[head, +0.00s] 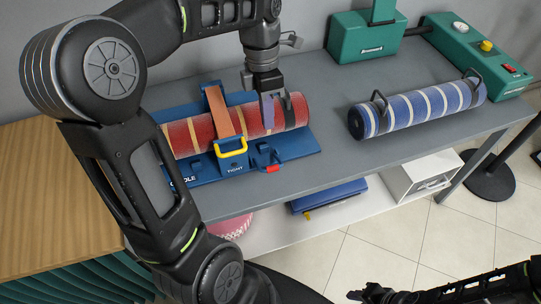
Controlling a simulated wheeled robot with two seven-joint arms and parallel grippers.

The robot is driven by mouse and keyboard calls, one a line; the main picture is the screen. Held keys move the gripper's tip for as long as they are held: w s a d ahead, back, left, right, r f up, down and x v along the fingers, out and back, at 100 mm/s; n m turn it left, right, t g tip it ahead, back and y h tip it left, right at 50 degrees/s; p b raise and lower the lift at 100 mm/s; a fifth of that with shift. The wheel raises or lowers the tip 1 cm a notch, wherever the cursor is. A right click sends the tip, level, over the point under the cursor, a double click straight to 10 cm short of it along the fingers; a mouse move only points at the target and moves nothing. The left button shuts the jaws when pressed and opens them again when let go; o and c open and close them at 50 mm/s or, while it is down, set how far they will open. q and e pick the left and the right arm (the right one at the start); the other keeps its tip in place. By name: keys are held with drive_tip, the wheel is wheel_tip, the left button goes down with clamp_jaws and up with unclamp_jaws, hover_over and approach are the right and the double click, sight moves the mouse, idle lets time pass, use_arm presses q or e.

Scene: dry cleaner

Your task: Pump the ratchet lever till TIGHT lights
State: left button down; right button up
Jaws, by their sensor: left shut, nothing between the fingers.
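A red striped roll (190,136) lies in a blue cradle (300,146) on the grey table. An orange strap (218,112) runs over the roll down to a blue ratchet body. The ratchet lever has a yellow handle (232,148) at the front of the roll. The word TIGHT (235,168) shows on the blue front below it; no clear glow shows there. My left gripper (268,122) is shut and empty, pointing down at the roll, right of the strap and lever. My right gripper (366,294) is at the bottom edge, its jaws unclear.
A small red-tipped part (272,168) sits right of the lever. A blue striped roll (420,108) with dark handles lies to the right. Green machines (364,40) stand at the back. A lower shelf holds a white box (424,174). The table between the rolls is clear.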

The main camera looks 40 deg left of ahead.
sight(271, 167)
use_arm(q)
drive_tip(key=f, duration=0.4)
drive_tip(key=s+d+f+p, duration=0.1)
drive_tip(key=f, duration=0.3)
drive_tip(key=d+f, duration=0.1)
drive_tip(key=f, duration=0.3)
drive_tip(key=shift+s+f, duration=0.25)
drive_tip(key=shift+f, duration=0.05)
use_arm(e)
drive_tip(key=shift+r, duration=0.55)
drive_tip(key=shift+d, duration=0.1)
